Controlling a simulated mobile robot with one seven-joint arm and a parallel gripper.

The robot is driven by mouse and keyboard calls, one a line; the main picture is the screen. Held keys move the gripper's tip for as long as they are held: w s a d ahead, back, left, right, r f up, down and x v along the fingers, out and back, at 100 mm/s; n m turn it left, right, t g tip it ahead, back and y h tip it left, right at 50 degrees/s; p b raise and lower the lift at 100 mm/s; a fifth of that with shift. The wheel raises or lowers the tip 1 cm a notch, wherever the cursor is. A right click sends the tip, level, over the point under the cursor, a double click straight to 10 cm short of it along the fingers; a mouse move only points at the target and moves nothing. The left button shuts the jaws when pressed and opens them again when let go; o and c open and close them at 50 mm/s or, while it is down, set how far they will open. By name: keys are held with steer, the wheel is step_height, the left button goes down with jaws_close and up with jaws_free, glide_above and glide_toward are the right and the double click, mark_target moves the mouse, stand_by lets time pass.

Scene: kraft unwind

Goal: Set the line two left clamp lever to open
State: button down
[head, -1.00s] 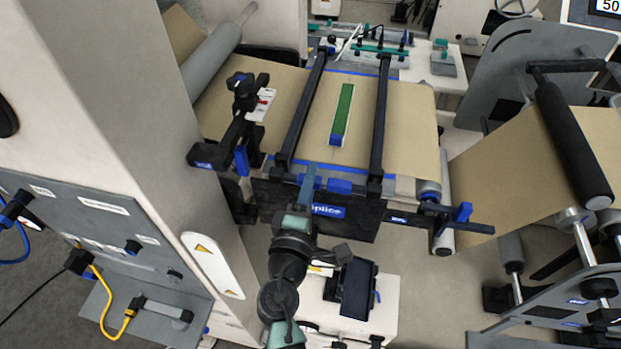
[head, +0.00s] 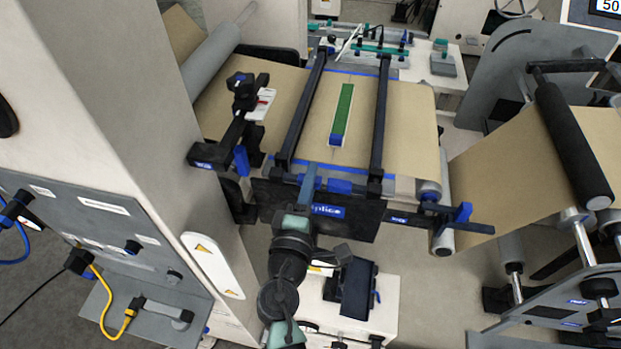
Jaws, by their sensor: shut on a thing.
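The splice table (head: 412,130) carries brown kraft web under two long black clamp bars. The left clamp bar (head: 303,108) and right clamp bar (head: 380,115) lie across the web, toward the front edge. My gripper (head: 308,183) is at the table's front edge, by the near end of the left bar. It is shut on the left clamp lever there, which is mostly hidden by the gripper, so its angle is unclear. A blue part (head: 341,186) shows just right of the gripper, above the dark splice panel (head: 345,218).
A green strip (head: 342,115) lies on the web between the bars. A black bracket with a blue lever (head: 241,160) stands left of the table; another blue lever (head: 463,212) is at right. A white column (head: 110,120) bounds the left side.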

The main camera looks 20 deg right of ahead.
mark_target(281, 172)
steer(key=shift+r, duration=0.1)
steer(key=r+n+p, duration=0.1)
steer(key=n, duration=0.1)
steer(key=r+n+p, duration=0.1)
steer(key=n+p, duration=0.1)
steer(key=shift+w+a+r, duration=0.1)
steer(key=shift+a+r, duration=0.1)
steer(key=n, duration=0.1)
steer(key=r+n+p, duration=0.1)
steer(key=n+p, duration=0.1)
steer(key=shift+w+a+r+n, duration=0.3)
steer(key=shift+a+r+n, duration=0.1)
steer(key=n+p, duration=0.1)
steer(key=w+a+r+n+p, duration=0.1)
steer(key=n, duration=0.1)
steer(key=shift+a+r+n, duration=0.15)
steer(key=shift+n, duration=0.15)
steer(key=n, duration=0.1)
steer(key=n+p, duration=0.1)
steer(key=a+n+p, duration=0.1)
steer(key=shift+w+a+r, duration=0.1)
steer(key=shift+w+r, duration=0.2)
steer(key=shift+w, duration=0.05)
steer(key=shift+w+a+n+p, duration=0.25)
steer(key=shift+a+n+p, duration=0.15)
steer(key=shift+n, duration=0.4)
steer(key=c, duration=0.7)
jaws_free()
